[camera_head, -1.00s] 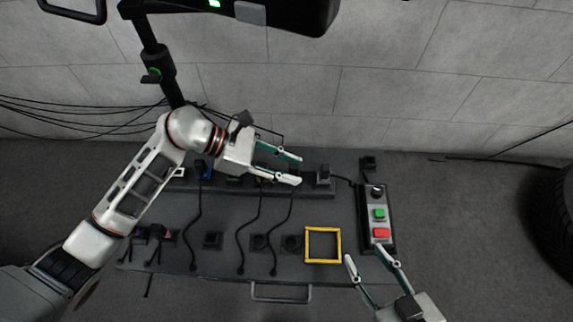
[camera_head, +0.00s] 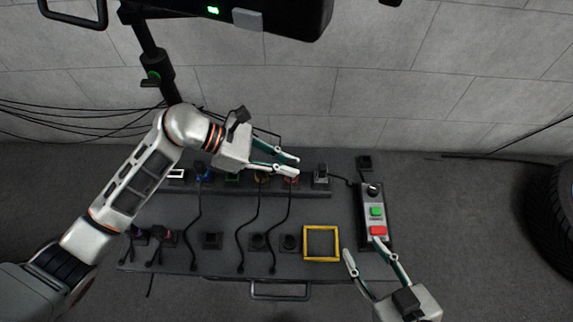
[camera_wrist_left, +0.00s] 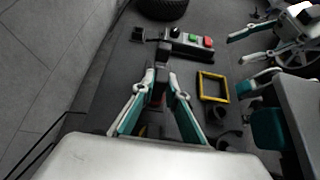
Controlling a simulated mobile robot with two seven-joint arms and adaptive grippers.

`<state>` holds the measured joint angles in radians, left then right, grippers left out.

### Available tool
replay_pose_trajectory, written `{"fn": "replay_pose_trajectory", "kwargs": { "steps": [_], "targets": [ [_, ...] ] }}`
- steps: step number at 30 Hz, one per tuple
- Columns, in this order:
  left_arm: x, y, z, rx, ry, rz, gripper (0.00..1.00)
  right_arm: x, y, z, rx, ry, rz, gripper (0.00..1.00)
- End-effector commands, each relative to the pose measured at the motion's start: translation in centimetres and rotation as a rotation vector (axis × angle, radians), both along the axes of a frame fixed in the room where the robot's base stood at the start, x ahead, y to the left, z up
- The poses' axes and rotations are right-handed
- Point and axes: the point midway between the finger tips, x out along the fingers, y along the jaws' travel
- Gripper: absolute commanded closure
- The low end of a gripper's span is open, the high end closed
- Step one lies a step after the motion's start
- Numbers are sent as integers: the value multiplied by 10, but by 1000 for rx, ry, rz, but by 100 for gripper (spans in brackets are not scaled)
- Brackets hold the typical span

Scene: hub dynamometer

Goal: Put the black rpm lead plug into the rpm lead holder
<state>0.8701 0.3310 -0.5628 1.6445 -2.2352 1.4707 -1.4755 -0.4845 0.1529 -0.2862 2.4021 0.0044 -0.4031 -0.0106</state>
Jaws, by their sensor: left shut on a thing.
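My left gripper (camera_head: 296,166) is over the back row of the dark panel. Its fingers are closed on a small dark plug (camera_wrist_left: 157,92), which shows with a reddish patch between the fingers in the left wrist view. I cannot tell whether it is the black rpm lead plug. A red part (camera_head: 290,179) shows just below the fingertips in the head view. A grey-black block (camera_head: 321,174) with a cable stands just right of the fingertips. Black holders (camera_head: 290,242) sit in the front row; I cannot tell which is for rpm. My right gripper (camera_head: 362,249) is open and empty at front right.
A yellow square frame (camera_head: 306,245) lies right of the front holders. A control box (camera_head: 374,200) with green and red buttons stands at the panel's right. Several black leads (camera_head: 240,235) cross the panel. A dark monitor (camera_head: 290,18) is above.

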Motion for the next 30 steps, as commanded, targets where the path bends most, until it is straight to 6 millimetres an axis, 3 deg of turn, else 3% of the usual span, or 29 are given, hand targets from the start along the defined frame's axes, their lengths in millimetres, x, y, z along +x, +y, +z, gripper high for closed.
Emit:
{"fn": "replay_pose_trajectory", "kwargs": {
  "steps": [21,30],
  "targets": [
    [1,1,26,1,-3,1,100,13,0,28,7,-51,-10,60],
    [0,0,26,0,1,1,100,13,0,29,9,-52,-12,60]
  ]
}}
